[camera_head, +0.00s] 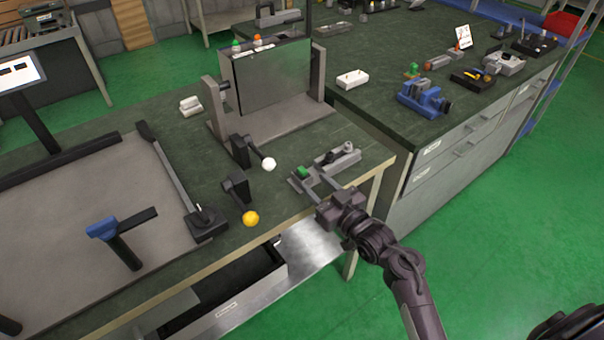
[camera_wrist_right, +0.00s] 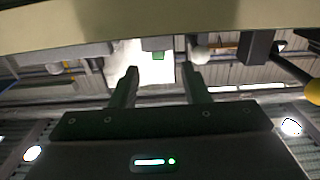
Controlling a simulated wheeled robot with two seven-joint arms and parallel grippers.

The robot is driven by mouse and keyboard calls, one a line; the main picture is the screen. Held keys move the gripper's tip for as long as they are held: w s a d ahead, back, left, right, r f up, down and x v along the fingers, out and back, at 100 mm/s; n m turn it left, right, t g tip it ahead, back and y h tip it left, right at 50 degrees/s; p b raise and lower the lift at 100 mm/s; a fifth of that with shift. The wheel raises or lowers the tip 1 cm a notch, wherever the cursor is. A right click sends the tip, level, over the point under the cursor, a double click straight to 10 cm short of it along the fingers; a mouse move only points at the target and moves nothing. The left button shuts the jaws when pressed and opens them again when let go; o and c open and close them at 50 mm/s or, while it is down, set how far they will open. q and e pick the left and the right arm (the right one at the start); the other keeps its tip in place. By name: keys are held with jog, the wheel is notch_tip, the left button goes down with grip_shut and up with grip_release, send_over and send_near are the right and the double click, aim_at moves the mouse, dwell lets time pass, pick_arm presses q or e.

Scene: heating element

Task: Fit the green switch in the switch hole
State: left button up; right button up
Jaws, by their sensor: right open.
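A small green switch (camera_head: 303,172) stands in a grey holder (camera_head: 344,159) near the front right corner of the workbench. My right gripper (camera_head: 317,183) is open, its two fingers pointing toward the green switch from the front. In the right wrist view the two fingers (camera_wrist_right: 161,82) are apart with nothing held between them, and a green patch (camera_wrist_right: 158,55), likely the switch, shows beyond them. A metal panel box (camera_head: 272,78) stands upright on the bench, with a green and an orange piece on its top edge. I cannot make out the switch hole. My left gripper is not in view.
Levers with a white knob (camera_head: 268,164) and a yellow knob (camera_head: 250,218) stick out left of my right gripper. The knobs also show in the right wrist view (camera_wrist_right: 199,53). A second bench with a blue vise (camera_head: 424,99) stands to the right.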

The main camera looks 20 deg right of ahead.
aim_at(305, 172)
jog(key=p+x, duration=0.1)
jog(key=x, duration=0.4)
jog(key=shift+w, duration=0.1)
jog(key=shift+r, duration=0.1)
grip_shut()
